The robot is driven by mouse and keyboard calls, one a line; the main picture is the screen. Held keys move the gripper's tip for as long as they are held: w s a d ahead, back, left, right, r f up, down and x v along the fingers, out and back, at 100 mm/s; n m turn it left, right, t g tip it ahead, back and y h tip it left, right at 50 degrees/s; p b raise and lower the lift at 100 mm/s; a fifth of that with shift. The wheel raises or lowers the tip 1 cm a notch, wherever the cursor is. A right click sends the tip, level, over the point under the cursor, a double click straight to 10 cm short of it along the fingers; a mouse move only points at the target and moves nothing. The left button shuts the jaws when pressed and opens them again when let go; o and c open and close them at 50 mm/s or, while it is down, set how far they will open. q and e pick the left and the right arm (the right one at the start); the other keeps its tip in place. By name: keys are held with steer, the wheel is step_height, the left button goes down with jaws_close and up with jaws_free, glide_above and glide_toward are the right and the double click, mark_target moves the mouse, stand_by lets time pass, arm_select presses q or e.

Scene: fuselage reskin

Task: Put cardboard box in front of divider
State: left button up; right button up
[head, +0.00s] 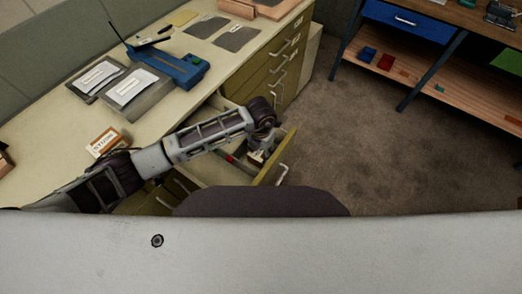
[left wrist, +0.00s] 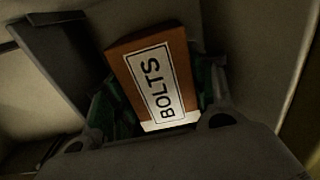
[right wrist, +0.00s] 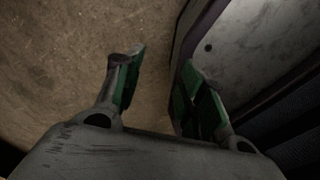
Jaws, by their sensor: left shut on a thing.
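The cardboard box (left wrist: 150,75), brown with a white label reading BOLTS, sits between the green-padded fingers of my left gripper (head: 259,146). The gripper is shut on it and reaches down into the open drawer (head: 268,170). In the head view the arm hides most of the box. A dark upright panel (left wrist: 55,60) stands left of the box in the left wrist view; it may be the divider. I cannot tell whether the box touches the drawer floor. My right gripper (right wrist: 160,75) is open and empty above the carpet, and out of the head view.
The desk (head: 55,130) holds another labelled box (head: 105,142), grey trays with papers (head: 128,88) and a blue tool (head: 180,68). Closed drawers (head: 270,80) stand beyond the open one. A workbench (head: 455,60) is at the right. The carpet (head: 345,125) between is clear.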

arm_select(q)
steer(key=o, duration=1.2)
steer(key=shift+f, duration=0.1)
steer(key=shift+r, duration=0.65)
step_height(320, 180, up, 9)
steer(key=shift+r+b, duration=0.1)
steer(key=shift+b, duration=0.25)
steer(key=shift+r, duration=0.9)
arm_select(e)
steer(key=shift+s+d+f, duration=0.1)
steer(key=shift+d+f, duration=0.25)
steer(key=shift+d, duration=0.15)
